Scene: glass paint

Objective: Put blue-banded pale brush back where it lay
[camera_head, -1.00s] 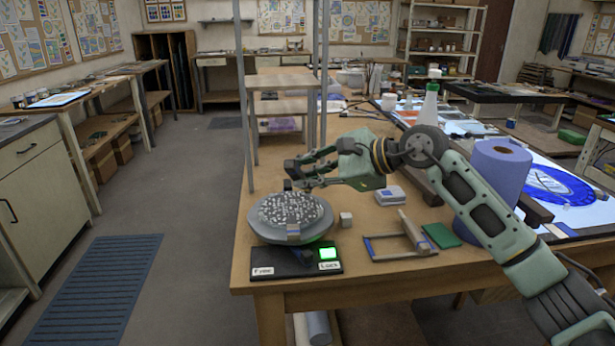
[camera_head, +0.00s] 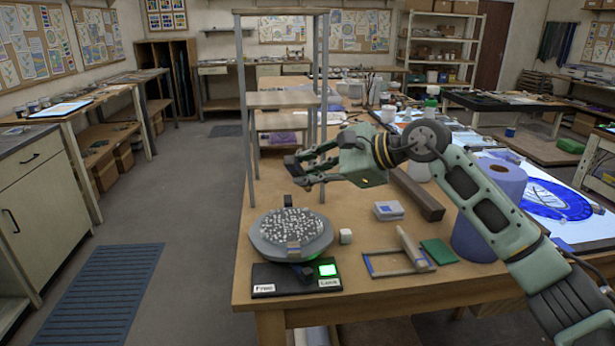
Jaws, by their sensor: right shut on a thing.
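My right gripper (camera_head: 297,170) is in the air over the near bench, above and behind a round grey disc (camera_head: 262,249). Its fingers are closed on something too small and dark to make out. No brush shows clearly between or beyond the fingertips. A pale rod (camera_head: 409,243) leans across a low wooden frame (camera_head: 402,273) with blue parts, right of the disc. I cannot tell whether this rod is the blue-banded pale brush. The gripper is well apart from it. My left gripper is not in view.
A tall shelf rack (camera_head: 283,100) rises at the left.

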